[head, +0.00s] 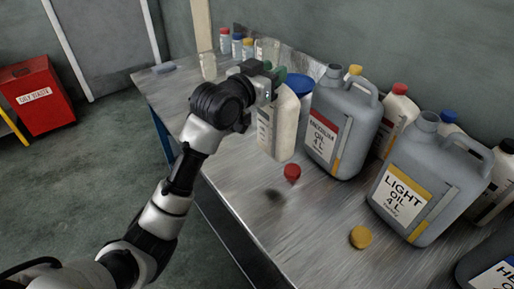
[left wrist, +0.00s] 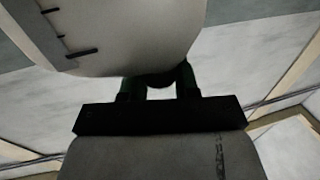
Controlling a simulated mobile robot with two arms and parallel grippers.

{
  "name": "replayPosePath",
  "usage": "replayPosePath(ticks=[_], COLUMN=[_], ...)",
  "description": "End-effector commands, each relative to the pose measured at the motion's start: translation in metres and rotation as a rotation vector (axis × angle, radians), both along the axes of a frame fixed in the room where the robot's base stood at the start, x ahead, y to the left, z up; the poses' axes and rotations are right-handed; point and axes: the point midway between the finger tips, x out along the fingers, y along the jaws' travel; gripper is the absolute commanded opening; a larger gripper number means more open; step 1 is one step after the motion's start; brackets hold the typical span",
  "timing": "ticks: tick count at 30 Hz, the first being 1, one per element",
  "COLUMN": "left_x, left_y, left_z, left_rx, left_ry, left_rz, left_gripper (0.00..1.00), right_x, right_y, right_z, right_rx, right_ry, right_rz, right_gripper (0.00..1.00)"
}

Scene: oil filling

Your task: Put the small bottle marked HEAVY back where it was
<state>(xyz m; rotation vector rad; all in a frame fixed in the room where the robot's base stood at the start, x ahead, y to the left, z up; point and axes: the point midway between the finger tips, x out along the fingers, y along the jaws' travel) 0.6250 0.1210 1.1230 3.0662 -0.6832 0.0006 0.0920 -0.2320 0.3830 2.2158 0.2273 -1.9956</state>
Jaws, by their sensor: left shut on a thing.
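A cream bottle (head: 276,128) hangs in my left gripper (head: 272,76), which is shut on it near its top. Its label faces left in the head view and is too small to read, so I cannot tell if it says HEAVY. A dark shadow on the table below suggests it is above the tabletop. In the left wrist view the pale bottle (left wrist: 120,35) fills the top, beyond the gripper (left wrist: 160,85). My right gripper is not in view.
Grey jugs marked MEDIUM OIL (head: 347,122) and LIGHT OIL (head: 425,185) stand right, another (head: 490,272) at the lower right corner. A red cap (head: 291,172) and yellow cap (head: 361,237) lie on the metal table (head: 250,215). Several small bottles (head: 238,45) stand at the back.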

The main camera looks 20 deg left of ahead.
Motion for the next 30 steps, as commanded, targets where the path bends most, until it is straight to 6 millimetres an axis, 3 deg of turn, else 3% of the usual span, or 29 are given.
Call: replayPosePath(ticks=[6, 16, 23, 30], left_x=[0.022, 0.066, 0.075, 0.075], left_y=[0.025, 0.079, 0.090, 0.090], left_z=[-0.015, -0.058, -0.070, -0.103], left_rx=[0.002, 0.000, 0.000, -0.002], left_ry=[0.005, 0.001, -0.001, 0.000], left_rz=[0.001, 0.001, -0.001, -0.002], left_gripper=[0.00, 0.00, 0.00, 0.00], right_x=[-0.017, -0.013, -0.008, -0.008], right_y=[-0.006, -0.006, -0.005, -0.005], right_z=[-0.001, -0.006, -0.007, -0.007], right_rx=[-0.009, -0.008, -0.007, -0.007], right_ry=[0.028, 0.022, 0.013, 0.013], right_rz=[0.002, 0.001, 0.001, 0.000], right_gripper=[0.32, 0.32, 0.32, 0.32])
